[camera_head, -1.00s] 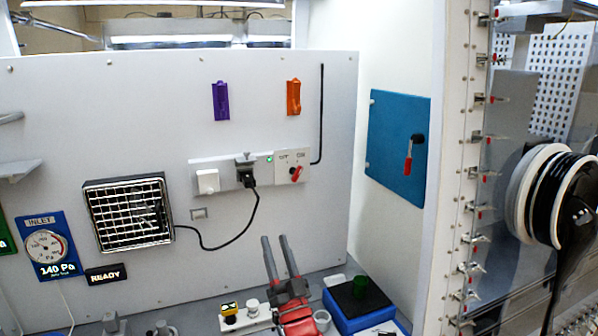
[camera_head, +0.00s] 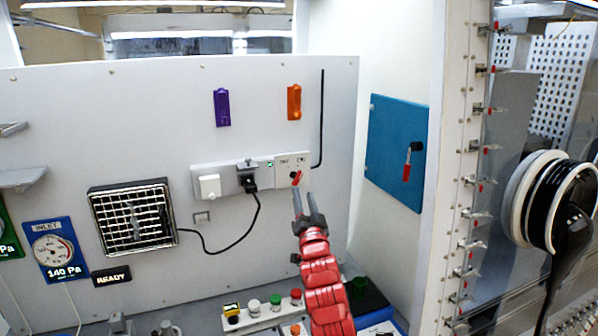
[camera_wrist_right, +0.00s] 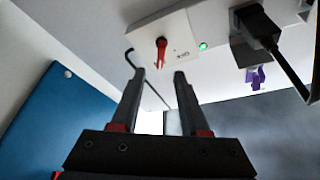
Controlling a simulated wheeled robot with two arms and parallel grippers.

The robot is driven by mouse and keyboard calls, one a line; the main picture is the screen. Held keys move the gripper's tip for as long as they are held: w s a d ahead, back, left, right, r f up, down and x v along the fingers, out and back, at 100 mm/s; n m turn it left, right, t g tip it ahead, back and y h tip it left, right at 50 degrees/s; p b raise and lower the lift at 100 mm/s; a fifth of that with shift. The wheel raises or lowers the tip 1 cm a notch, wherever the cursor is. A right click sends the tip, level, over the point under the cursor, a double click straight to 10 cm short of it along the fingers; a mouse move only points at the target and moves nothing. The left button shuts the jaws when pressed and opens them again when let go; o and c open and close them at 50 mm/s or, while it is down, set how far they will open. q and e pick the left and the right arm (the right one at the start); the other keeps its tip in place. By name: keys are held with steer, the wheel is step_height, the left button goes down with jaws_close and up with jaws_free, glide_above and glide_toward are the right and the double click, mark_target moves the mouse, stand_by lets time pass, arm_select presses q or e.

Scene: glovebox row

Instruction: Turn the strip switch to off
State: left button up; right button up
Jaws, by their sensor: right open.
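The strip switch is a red knob (camera_head: 296,178) on the white end plate of the power strip (camera_head: 225,183), on the back panel. Its red handle leans up and right, toward the ON label. A green light (camera_head: 270,164) on the strip is lit. My right gripper (camera_head: 304,198) is open and empty just below the knob, not visibly touching it. In the right wrist view the red knob (camera_wrist_right: 161,50) lies just beyond the gap between the fingertips of the right gripper (camera_wrist_right: 159,76). My left gripper is not in view.
A black plug (camera_head: 248,180) with a cord hangs from the strip. Purple (camera_head: 222,107) and orange (camera_head: 294,102) holders sit above it. A blue panel (camera_head: 395,150) with a red-handled lever is on the right wall. Small items stand on the bench below.

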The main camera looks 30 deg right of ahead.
mark_target(299, 179)
steer(key=p+x, duration=0.3)
steer(key=x, duration=0.5)
steer(key=shift+w+r, duration=0.1)
jaws_close()
